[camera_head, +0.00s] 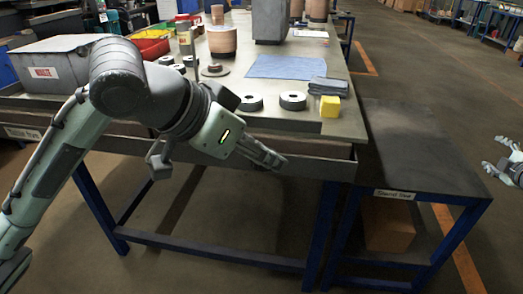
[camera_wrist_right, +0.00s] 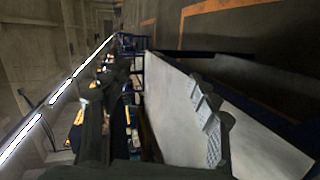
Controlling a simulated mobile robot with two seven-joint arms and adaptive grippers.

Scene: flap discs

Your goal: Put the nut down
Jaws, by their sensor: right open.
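No nut can be made out for certain in either view. Dark ring-shaped discs lie on the workbench (camera_head: 300,122), one (camera_head: 250,103) at its front edge and another (camera_head: 293,101) just right of it. A round flange-like piece with a raised middle (camera_head: 215,70) lies behind them. My right gripper (camera_head: 493,154) is at the right edge of the head view, fingers apart, with nothing seen between them. My left gripper (camera_head: 265,153) is in front of the bench's front edge, below the discs; its finger gap does not show clearly, and no held object is visible.
A yellow cube (camera_head: 330,106) and a folded grey cloth (camera_head: 328,87) are at the bench's right front corner, with a blue cloth (camera_head: 286,67) behind. A lower dark side table (camera_head: 420,150) stands to the right, its top bare. A grey box (camera_head: 52,65) is at left.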

